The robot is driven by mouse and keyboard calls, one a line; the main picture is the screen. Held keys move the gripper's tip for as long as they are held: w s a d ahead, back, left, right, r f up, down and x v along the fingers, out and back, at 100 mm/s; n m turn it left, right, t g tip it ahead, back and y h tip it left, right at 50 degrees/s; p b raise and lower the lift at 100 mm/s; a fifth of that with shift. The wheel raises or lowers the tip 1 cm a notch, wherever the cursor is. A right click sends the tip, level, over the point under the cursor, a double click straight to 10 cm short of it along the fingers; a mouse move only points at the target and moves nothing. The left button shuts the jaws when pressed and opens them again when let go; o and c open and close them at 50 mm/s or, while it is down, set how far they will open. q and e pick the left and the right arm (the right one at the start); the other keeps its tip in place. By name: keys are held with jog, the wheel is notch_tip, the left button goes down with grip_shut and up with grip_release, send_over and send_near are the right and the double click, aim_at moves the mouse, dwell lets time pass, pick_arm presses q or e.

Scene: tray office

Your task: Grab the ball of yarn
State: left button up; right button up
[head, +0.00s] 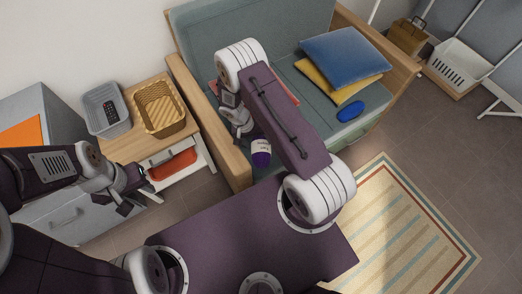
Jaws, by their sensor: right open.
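A dark purple rounded thing with a white label (261,150) lies by the sofa's front edge, partly hidden by my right arm. It may be the ball of yarn, but I cannot tell for sure. My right gripper (243,130) is open, pointing down over the left part of the sofa seat, just up and left of the purple thing. I cannot tell whether they touch. My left gripper (138,201) looks open and empty, in front of the small side cabinet, far left of the purple thing.
The teal sofa (205,35) has wooden arms. On it lie a blue cushion (345,55), a yellow cushion (338,90) and a blue oval thing (350,111). A grey basket (105,110) and a wicker basket (160,107) stand on the cabinet. A striped rug (420,235) lies right.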

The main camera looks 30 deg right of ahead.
aim_at(260, 145)
jog(key=x, duration=0.4)
jog(key=shift+b, duration=0.3)
jog(key=shift+r, duration=0.2)
jog(key=c, duration=1.1)
